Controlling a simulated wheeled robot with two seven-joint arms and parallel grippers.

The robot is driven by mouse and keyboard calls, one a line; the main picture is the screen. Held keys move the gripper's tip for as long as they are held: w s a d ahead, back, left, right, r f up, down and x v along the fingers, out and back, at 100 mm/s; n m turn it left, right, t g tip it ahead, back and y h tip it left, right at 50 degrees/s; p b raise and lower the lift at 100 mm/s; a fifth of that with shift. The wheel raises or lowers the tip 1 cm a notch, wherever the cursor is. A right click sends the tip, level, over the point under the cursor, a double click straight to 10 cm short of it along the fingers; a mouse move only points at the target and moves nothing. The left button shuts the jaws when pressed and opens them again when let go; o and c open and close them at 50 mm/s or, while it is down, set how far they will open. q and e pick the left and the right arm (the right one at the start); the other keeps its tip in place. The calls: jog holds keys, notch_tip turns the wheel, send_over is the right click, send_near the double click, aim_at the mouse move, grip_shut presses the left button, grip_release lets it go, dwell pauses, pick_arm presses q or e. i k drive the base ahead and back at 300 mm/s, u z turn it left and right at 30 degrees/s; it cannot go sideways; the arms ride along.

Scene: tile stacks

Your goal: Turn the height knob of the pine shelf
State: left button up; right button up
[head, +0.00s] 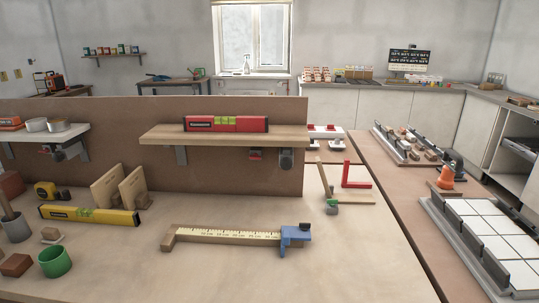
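The pine shelf (222,141) is a light wood board fixed to a brown upright panel (110,125) in the middle of the head view. A red spirit level with a yellow-green vial (226,124) lies along its top. Under the shelf's right end is a dark round knob (286,159), which looks like the height knob. A small red part (255,154) sits under the shelf to the left of this knob. A grey bracket (181,156) is under the left end. Neither of my grippers is in view, and nothing touches the knob.
A blue-jawed caliper-like tool (232,235) lies on the bench in front of the shelf. A yellow level (89,214), a green cup (54,261) and wooden blocks (133,187) are at the left. A red square (355,175) and a tile rack (484,231) are at the right.

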aim_at(285, 163)
jog(key=z, duration=1.9)
jog(key=k, duration=1)
jog(key=u, duration=1.85)
jog(key=i, duration=0.5)
jog(key=z, duration=0.1)
